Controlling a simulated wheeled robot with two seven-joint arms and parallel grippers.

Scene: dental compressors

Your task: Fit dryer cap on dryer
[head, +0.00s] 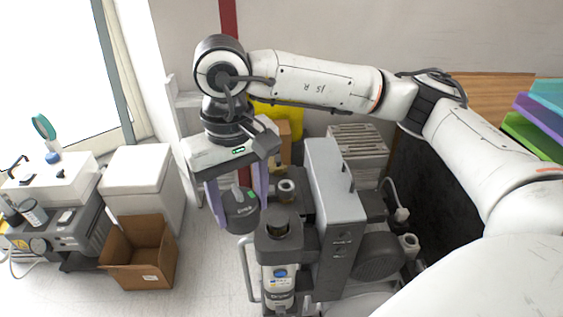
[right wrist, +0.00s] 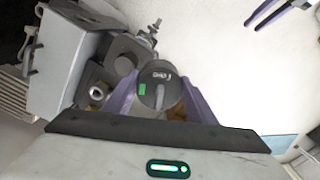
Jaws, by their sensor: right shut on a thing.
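My right gripper (head: 238,208) is shut on the dryer cap (head: 242,219), a dark round piece with a green mark and a raised grip on top. The cap also shows between the purple fingers in the right wrist view (right wrist: 158,92). The cap hangs in the air left of the compressor, apart from the dryer. The dryer (head: 280,255) looks to be the upright cylinder at the compressor's front, with a dark collar on top and labels on its side. My left gripper (right wrist: 272,14) shows at the top right of the right wrist view, its purple fingers apart and empty.
The compressor's tall grey housing (head: 335,215) rises right of the dryer. A metal-topped port (head: 286,188) stands behind the dryer. An open cardboard box (head: 140,252), a white bin (head: 142,185) and another machine (head: 60,235) stand left. Floor between box and compressor is clear.

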